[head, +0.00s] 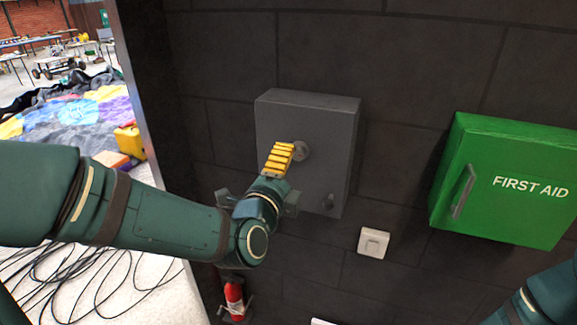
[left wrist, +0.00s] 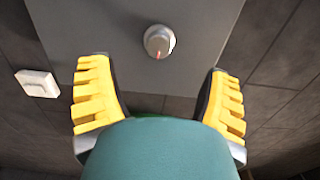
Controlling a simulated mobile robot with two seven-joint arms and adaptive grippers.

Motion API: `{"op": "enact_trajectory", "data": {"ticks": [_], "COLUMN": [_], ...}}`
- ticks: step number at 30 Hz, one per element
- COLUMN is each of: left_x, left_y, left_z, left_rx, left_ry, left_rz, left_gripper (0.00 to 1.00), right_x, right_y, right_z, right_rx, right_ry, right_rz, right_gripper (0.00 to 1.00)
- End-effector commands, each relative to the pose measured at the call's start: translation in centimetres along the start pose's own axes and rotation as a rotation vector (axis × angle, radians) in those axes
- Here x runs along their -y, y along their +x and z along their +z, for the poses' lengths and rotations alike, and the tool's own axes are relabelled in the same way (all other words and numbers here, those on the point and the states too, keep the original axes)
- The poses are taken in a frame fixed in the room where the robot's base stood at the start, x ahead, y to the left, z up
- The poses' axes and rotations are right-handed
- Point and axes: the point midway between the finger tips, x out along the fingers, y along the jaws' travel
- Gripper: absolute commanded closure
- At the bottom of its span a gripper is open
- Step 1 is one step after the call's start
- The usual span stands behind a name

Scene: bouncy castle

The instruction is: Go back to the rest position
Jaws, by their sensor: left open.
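My left gripper (head: 281,158) is in front of a grey wall box (head: 325,125), its yellow fingers close to a round knob (head: 302,151) on the box front. In the left wrist view, the two yellow fingers of my left gripper (left wrist: 160,97) are spread wide apart with nothing between them. The round knob (left wrist: 159,41) with a small red mark shows beyond the fingertips, on the grey box (left wrist: 95,25). Part of my right arm (head: 545,300) enters at the lower right of the head view; its gripper is out of view.
A green first aid box (head: 510,180) hangs on the dark wall to the right. A white switch (head: 373,242) is below the grey box. A red and white object (head: 234,298) stands low by the wall. Black cables (head: 90,275) lie on the floor at left.

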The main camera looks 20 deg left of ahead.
Motion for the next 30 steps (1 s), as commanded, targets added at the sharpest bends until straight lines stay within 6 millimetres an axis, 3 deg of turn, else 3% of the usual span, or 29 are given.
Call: {"op": "enact_trajectory", "data": {"ticks": [10,14,17,23,30], "left_x": [-0.2,-2.8,-7.5,-20.1,-34.4], "left_y": [0.1,0.5,1.0,0.4,-4.2], "left_z": [0.0,-0.5,-1.2,-3.0,-4.9], "left_rx": [-0.001,-0.013,-0.024,0.037,0.307], "left_ry": [-0.004,-0.071,-0.208,-0.609,-1.102], "left_rz": [0.004,0.064,0.177,0.499,0.876], "left_gripper": [0.22,0.22,0.22,0.22,0.22], "right_x": [0.0,-0.1,-0.4,-0.9,-1.5], "right_y": [0.0,0.4,1.1,2.6,4.3], "right_z": [0.0,0.1,0.2,0.6,1.0], "right_rx": [0.0,0.001,0.002,0.007,0.012], "right_ry": [0.0,0.0,-0.001,-0.002,-0.003], "right_rz": [0.0,0.0,0.001,0.003,0.005], "right_gripper": [0.53,0.53,0.53,0.53,0.53]}}
